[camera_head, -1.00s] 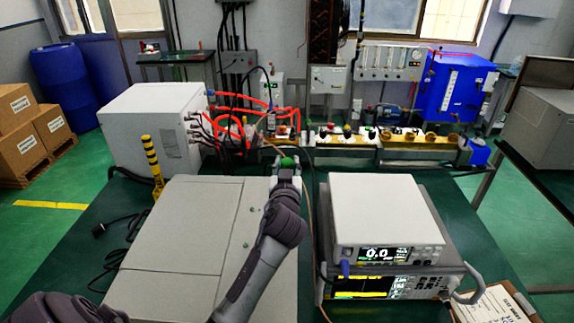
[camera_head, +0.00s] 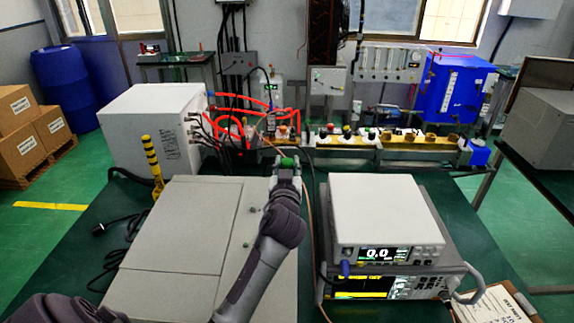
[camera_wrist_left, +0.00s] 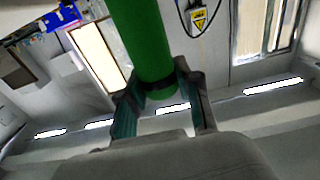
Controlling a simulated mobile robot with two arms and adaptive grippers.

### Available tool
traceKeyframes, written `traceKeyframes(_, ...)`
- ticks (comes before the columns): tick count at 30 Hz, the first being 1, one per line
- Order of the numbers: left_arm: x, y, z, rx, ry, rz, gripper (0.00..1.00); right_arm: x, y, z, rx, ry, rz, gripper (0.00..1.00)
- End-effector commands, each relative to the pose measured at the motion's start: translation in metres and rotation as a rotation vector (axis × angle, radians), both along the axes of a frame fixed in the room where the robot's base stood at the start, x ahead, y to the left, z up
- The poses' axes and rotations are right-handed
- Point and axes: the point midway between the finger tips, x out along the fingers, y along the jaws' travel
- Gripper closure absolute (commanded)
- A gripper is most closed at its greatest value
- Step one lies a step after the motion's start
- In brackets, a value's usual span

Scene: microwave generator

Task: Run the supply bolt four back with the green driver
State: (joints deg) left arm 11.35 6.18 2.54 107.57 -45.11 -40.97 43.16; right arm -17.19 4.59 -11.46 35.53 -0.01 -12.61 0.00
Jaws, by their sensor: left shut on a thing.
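My left gripper (camera_head: 286,166) is shut on the green driver (camera_head: 288,162), above the far right part of the grey cabinet top. In the left wrist view the driver's green handle (camera_wrist_left: 140,40) stands between the two fingers of the left gripper (camera_wrist_left: 160,95). The driver's tip is not visible in either view. Small dark green bolt-like spots (camera_head: 252,210) show on the cabinet top (camera_head: 180,235), left of my forearm. I cannot tell which is supply bolt four, and my arm hides part of that strip. My right gripper is not in view.
A white box (camera_head: 150,125) with cables and red hoses stands behind the cabinet. Stacked instruments (camera_head: 385,225) stand close on the right. Yellow-based fittings (camera_head: 380,138) line the back.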

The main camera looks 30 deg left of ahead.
Motion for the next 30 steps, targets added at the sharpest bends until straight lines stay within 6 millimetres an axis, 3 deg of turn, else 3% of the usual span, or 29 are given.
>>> traceKeyframes(1, -0.0004, -0.0003, -0.0079, -0.009, 0.017, 0.002, 1.00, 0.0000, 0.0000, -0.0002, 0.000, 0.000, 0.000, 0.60)
traceKeyframes(30, -0.0005, -0.0008, -0.0002, -0.011, 0.018, 0.001, 1.00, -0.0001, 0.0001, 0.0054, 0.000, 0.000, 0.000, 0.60)
